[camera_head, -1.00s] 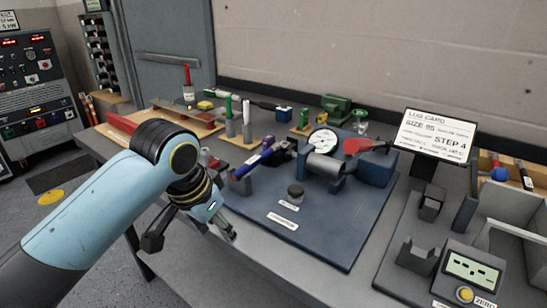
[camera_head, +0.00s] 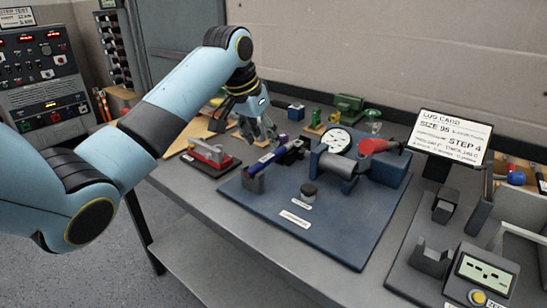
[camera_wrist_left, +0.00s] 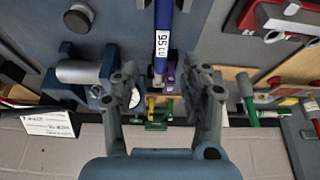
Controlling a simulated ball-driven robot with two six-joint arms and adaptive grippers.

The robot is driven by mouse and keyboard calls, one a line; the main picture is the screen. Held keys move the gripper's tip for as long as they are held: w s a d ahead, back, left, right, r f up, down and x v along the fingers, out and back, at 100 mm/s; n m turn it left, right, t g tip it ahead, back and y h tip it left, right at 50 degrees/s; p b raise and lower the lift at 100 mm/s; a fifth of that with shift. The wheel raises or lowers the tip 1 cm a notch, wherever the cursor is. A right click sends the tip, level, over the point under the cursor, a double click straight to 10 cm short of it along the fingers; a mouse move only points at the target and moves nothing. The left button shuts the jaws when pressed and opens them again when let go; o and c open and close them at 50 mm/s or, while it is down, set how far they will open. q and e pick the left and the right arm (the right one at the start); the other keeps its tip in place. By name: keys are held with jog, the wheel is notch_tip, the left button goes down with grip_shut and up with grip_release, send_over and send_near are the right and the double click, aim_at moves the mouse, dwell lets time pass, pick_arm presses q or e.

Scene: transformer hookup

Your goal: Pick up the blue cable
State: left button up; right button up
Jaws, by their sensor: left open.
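The blue cable (camera_head: 268,158) lies slanted across dark supports at the left of the blue base plate (camera_head: 300,232) in the head view. In the left wrist view the blue cable (camera_wrist_left: 163,18) comes in from the top edge, with a white "95 CU" label on it. My left gripper (camera_head: 262,136) is open, behind the cable's far end in the head view. In the left wrist view my left gripper (camera_wrist_left: 163,78) has its two fingers spread, with the cable's end in line with the gap. I see no contact with the cable. My right gripper is out of view.
On the base plate stand a round dial (camera_head: 336,139), a grey cylinder (camera_head: 338,163) and a small dark knob (camera_head: 309,190). A red-topped tool (camera_head: 208,152) lies left of it. A lug card sign (camera_head: 450,137) and a display box (camera_head: 482,275) stand at right.

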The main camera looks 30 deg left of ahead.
aim_at(267, 157)
pick_arm(q)
jog(key=x, duration=0.6)
jog(key=shift+a+f, duration=0.1)
jog(key=shift+f, duration=0.15)
grip_shut()
